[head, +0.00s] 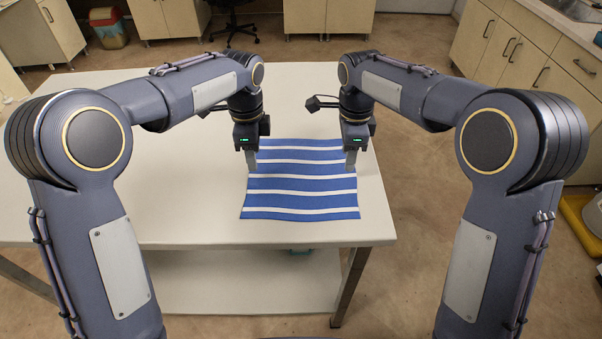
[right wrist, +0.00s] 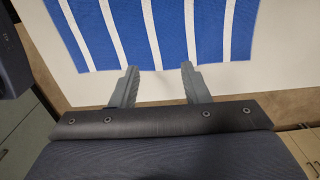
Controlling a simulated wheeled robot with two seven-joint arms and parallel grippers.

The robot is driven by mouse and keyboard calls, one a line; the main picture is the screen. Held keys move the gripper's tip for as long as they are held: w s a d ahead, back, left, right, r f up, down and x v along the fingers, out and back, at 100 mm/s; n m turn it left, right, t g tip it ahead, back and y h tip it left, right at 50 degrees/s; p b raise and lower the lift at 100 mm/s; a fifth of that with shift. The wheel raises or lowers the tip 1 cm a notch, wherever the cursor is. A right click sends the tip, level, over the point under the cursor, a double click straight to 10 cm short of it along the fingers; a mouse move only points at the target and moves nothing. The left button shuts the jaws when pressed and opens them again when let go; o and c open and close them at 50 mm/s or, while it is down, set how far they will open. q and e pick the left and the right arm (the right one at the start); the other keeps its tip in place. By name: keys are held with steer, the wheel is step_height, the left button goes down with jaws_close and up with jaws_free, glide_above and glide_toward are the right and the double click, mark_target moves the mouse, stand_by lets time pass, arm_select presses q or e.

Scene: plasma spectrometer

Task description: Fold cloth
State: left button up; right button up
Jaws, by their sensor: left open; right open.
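A blue and white striped cloth (head: 300,200) lies spread out on the white table (head: 180,190). Its stripes run left to right in the head view, with slight waves. My left gripper (head: 252,168) is at the cloth's left edge, pointing down. My right gripper (head: 351,164) is at the cloth's right edge, pointing down. In the right wrist view the cloth (right wrist: 165,32) reaches close to the two fingers of the right gripper (right wrist: 160,75), which stand apart with nothing seen between them. Whether the fingertips touch the cloth cannot be told.
The table's right edge (head: 388,215) is close beside my right gripper. The tabletop left of the cloth is clear. A lower shelf (head: 240,280) shows under the table. Cabinets (head: 530,50) and a chair (head: 232,22) stand beyond the table.

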mark_target(256, 174)
arm_select(q)
steer(key=shift+f, duration=2.2)
arm_select(e)
steer(key=shift+f, duration=2.15)
arm_select(q)
steer(key=shift+f, duration=0.15)
arm_select(e)
steer(key=shift+f, duration=0.15)
arm_select(q)
jaws_close()
arm_select(e)
jaws_close()
